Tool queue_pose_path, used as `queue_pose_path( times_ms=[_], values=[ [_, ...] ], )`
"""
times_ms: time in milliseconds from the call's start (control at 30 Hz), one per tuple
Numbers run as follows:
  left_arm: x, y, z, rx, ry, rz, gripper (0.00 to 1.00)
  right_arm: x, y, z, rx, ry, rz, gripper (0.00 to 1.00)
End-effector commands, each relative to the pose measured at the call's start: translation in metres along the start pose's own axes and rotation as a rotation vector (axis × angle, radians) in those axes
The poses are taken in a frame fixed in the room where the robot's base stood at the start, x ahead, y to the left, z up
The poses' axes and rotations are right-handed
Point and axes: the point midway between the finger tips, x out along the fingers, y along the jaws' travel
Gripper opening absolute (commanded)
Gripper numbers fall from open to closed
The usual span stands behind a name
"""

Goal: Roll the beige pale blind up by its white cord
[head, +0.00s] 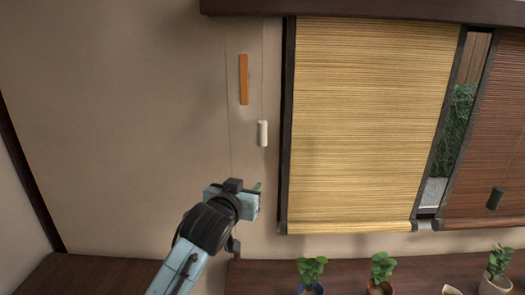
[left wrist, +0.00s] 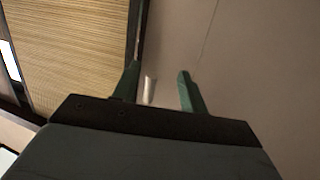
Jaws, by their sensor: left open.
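The beige pale blind (head: 370,120) hangs lowered over the window, its bottom bar near the sill; it also shows in the left wrist view (left wrist: 80,50). Its white cord ends in a white cylindrical pull (head: 262,134) against the wall, left of the blind. My left gripper (head: 257,197) is below the pull and apart from it. In the left wrist view, the green fingers of my left gripper (left wrist: 158,82) are spread, and the white pull (left wrist: 149,90) appears between them, nearer the left finger. Its lower end is hidden behind the gripper body. My right gripper is not in view.
An orange tag (head: 243,79) hangs on the wall left of the cord. A darker brown blind (head: 488,140) with a dark pull (head: 495,198) hangs at the right. Potted plants (head: 311,272) stand along the wooden ledge (head: 255,278) below. The wall at left is clear.

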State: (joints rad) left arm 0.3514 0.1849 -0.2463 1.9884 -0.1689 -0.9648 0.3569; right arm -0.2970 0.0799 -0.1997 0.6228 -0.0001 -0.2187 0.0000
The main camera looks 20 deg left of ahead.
Motion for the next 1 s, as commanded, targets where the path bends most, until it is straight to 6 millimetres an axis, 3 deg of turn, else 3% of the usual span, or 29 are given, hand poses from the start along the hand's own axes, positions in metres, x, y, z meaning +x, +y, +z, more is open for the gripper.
queue_pose_path(
  times_ms=[33, 100, 200, 433, 1000],
  values=[
    [-0.001, 0.0, -0.036, -0.007, 0.067, -0.001, 0.43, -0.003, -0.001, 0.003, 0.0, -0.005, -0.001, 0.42],
    [-0.003, 0.0, -0.065, -0.017, 0.127, -0.001, 0.43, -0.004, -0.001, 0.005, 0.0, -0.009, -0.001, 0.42],
    [-0.005, 0.001, -0.089, -0.026, 0.176, 0.001, 0.43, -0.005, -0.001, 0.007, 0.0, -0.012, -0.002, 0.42],
    [0.011, 0.001, -0.1, -0.028, 0.19, 0.001, 0.43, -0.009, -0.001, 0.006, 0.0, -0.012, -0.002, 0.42],
    [0.097, 0.001, -0.116, -0.028, 0.188, 0.0, 0.43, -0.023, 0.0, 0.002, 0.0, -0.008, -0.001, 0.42]
  ],
)
